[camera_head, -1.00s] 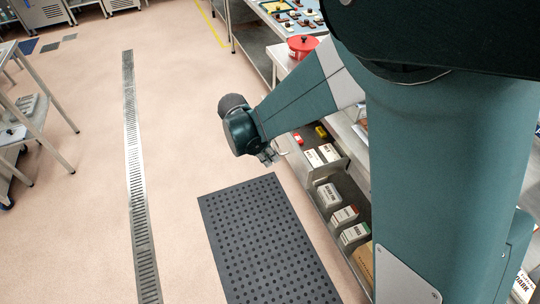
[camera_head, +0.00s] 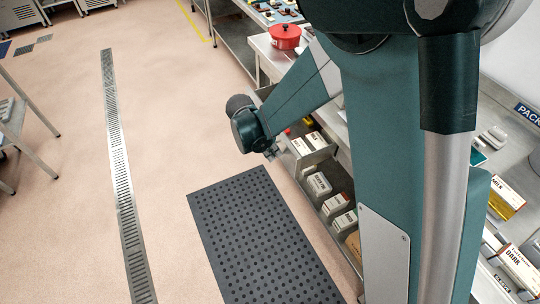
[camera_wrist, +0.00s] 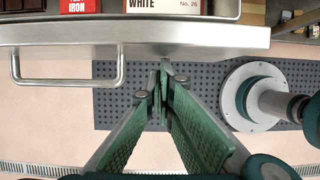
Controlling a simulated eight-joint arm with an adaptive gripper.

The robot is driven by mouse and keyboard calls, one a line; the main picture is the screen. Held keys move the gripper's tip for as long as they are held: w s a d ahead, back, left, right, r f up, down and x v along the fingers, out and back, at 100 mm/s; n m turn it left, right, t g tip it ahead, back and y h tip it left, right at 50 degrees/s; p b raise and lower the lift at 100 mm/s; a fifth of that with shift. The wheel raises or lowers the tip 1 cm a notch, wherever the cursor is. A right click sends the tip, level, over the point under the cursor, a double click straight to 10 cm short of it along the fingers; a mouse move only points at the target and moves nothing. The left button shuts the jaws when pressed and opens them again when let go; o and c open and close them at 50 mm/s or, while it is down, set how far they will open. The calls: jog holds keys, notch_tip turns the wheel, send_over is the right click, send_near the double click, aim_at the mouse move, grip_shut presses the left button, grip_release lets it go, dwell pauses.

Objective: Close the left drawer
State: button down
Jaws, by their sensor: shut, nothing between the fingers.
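An open drawer (camera_wrist: 200,36) with a pale metal front fills the top of the wrist view. A bar handle (camera_wrist: 68,82) sticks out from its front at the left. Inside lie a red box (camera_wrist: 80,6) and a white-and-brown box marked WHITE (camera_wrist: 163,6). My gripper (camera_wrist: 165,68) is shut and empty, its fingertips at the lower edge of the drawer front, right of the handle; I cannot tell whether they touch it. In the head view my gripper (camera_head: 271,151) is beside the open drawer (camera_head: 321,156), partly hidden behind my arm.
More cartons (camera_head: 320,184) stand in the open storage nearer the camera. A black perforated mat (camera_head: 262,235) lies on the floor beside it. A red pot (camera_head: 285,37) stands on the counter beyond. Open floor (camera_head: 180,120) lies to the left.

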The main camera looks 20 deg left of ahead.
jog(key=shift+d, duration=0.1)
dwell(0.3)
jog(key=w+d, duration=1.3)
jog(key=shift+b, duration=0.4)
jog(key=shift+w+d+r, duration=0.1)
jog(key=shift+w+d, duration=0.05)
jog(key=shift+w, duration=0.05)
jog(key=shift+s, duration=0.1)
jog(key=shift+s+a, duration=0.3)
jog(key=shift+a, duration=0.1)
jog(key=shift+s+a, duration=1.25)
jog(key=p+v, duration=0.2)
jog(key=v, duration=0.8)
